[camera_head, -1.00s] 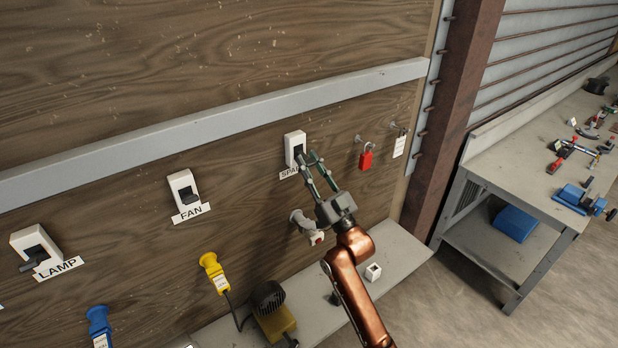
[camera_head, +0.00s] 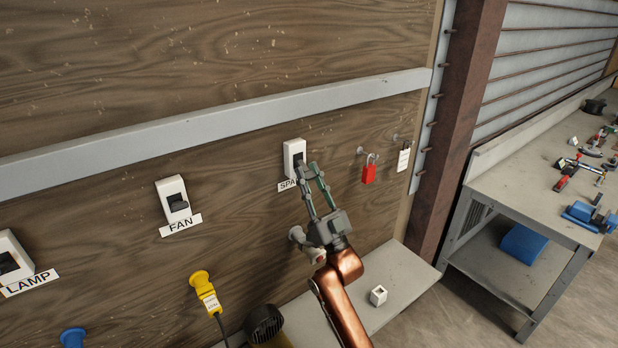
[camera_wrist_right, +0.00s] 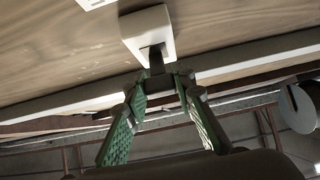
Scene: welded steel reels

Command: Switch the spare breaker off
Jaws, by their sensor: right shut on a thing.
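The spare breaker (camera_head: 289,153) is a white box with a dark lever on the wooden wall, above a label partly hidden by my gripper. My right gripper (camera_head: 309,170) is at the breaker's lower right. In the right wrist view, the white breaker (camera_wrist_right: 150,28) is at the top centre. Its dark lever (camera_wrist_right: 155,57) sticks out between the fingertips of my right gripper (camera_wrist_right: 159,76), which is shut on it. I cannot tell the lever's exact position from these views. My left gripper is not in view.
The FAN breaker (camera_head: 170,190) and LAMP breaker (camera_head: 14,247) are to the left. A red padlock (camera_head: 369,173) and a white tag (camera_head: 404,158) hang on the right. A yellow plug (camera_head: 204,288) is below. A grey workbench (camera_head: 510,165) stands far right.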

